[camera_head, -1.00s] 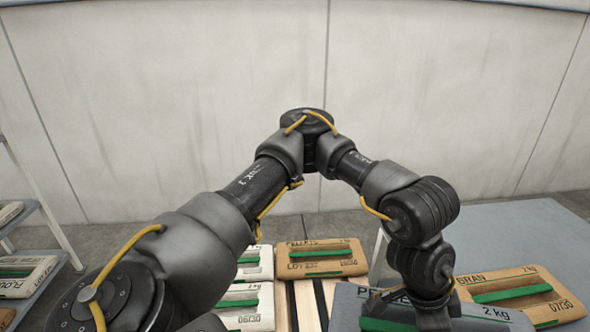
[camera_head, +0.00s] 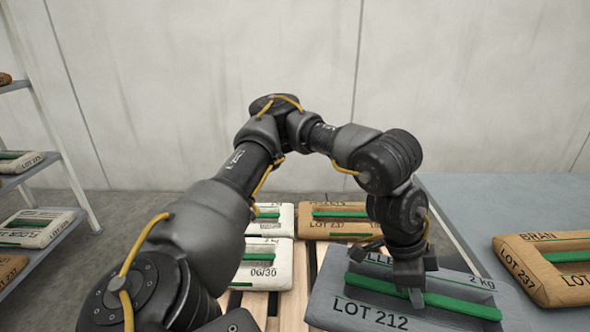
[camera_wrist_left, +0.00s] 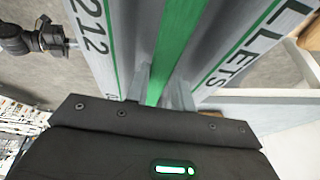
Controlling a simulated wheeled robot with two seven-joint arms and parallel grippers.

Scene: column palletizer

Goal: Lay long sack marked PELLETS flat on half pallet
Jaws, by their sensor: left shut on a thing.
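The long grey sack marked PELLETS (camera_head: 350,300), with LOT 212 and a green strip, is held by my left gripper (camera_head: 414,296). The jaws are shut on its green strip, also seen in the left wrist view (camera_wrist_left: 160,85). The sack looks roughly level at lower right, over the right part of the wooden half pallet (camera_head: 259,308); the gap between them cannot be judged. White sacks (camera_head: 272,262) and a brown sack marked PELLETS (camera_head: 322,227) lie on the pallet's left and far parts.
A grey table (camera_head: 480,205) stands at right with a brown BRAN sack (camera_head: 515,270) on it. A shelf rack (camera_head: 65,178) with sacks stands at left. Bare pallet slats show between the white sacks and the held sack. A wall closes the back.

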